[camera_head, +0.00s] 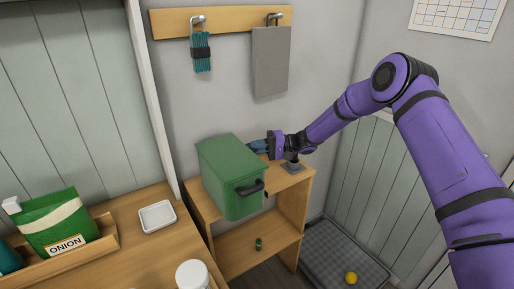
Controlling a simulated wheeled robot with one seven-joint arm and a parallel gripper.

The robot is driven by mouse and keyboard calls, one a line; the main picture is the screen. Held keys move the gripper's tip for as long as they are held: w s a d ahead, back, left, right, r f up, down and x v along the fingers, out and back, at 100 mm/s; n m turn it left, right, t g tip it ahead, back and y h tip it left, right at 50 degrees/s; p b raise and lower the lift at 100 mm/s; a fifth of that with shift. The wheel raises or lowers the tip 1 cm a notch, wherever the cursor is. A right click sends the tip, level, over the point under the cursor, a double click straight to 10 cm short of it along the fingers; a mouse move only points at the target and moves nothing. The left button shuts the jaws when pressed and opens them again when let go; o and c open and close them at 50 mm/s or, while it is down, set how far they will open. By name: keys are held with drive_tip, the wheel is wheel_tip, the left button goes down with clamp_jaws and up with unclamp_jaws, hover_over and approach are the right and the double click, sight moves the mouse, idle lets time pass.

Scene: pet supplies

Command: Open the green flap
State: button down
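A green box (228,185) sits on top of a small wooden shelf unit (291,208). A black handle (250,187) is on its right-hand face, near the upper edge. The green face carrying the handle looks shut, with no gap that I can make out. My gripper (257,146) is at the box's far right upper edge, behind and above the handle. Its dark fingertips are close to the box; I cannot tell whether they touch it. The fingers are small and partly hidden, so their opening is unclear.
A small grey plate-like object (292,167) lies on the shelf unit under my wrist. A small green item (259,243) stands on the lower shelf. A yellow ball (350,278) lies in a grey floor tray (336,250). A wooden counter (150,250) is at left. A grey board (270,62) hangs above.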

drive_tip(key=shift+r, duration=0.1)
drive_tip(key=s+a+r+n+t+h, duration=0.1)
drive_tip(key=a+r+h, duration=0.15)
drive_tip(key=r, duration=0.35)
drive_tip(key=s+a+r+n+t+h, duration=0.1)
drive_tip(key=s+r+h, duration=0.1)
drive_tip(key=r+h, duration=0.3)
drive_tip(key=s+a+r+n+t+h, duration=0.2)
drive_tip(key=s+a+r+t+h, duration=0.2)
drive_tip(key=a, duration=0.8)
drive_tip(key=shift+s+r+t+h, duration=0.3)
drive_tip(key=shift+s+r+h, duration=1.05)
drive_tip(key=shift+s, duration=0.35)
